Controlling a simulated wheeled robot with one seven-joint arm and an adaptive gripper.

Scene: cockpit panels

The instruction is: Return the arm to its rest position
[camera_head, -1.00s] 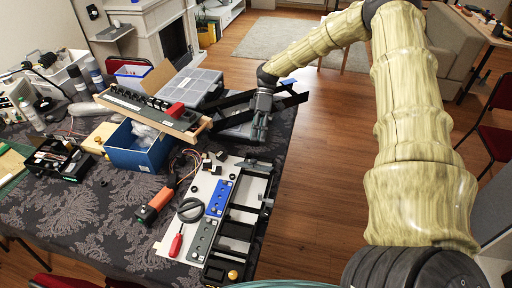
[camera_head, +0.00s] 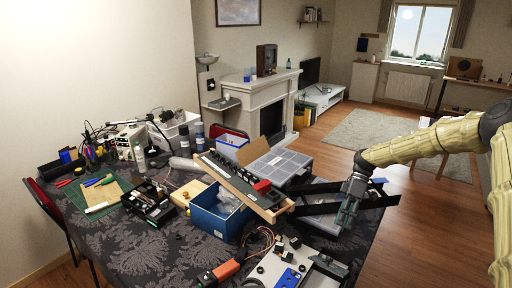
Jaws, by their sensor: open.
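My arm (camera_head: 425,145) comes in from the right edge in its pale yellow ribbed cover. It reaches left and slopes down toward the table (camera_head: 70,225). My gripper (camera_head: 346,215) is at its end, pointing down over the table's right side, in front of black flat frame pieces (camera_head: 375,201). It looks empty and its jaws are open. Whether it touches the frame pieces is hard to tell. The arm's base end is out of view.
A long panel with black switches (camera_head: 236,181) leans across a blue box (camera_head: 215,220). A grey organizer case (camera_head: 276,167) lies behind it. A white panel board (camera_head: 285,270) is at the front edge of view. Open wooden floor (camera_head: 420,215) lies right of the table.

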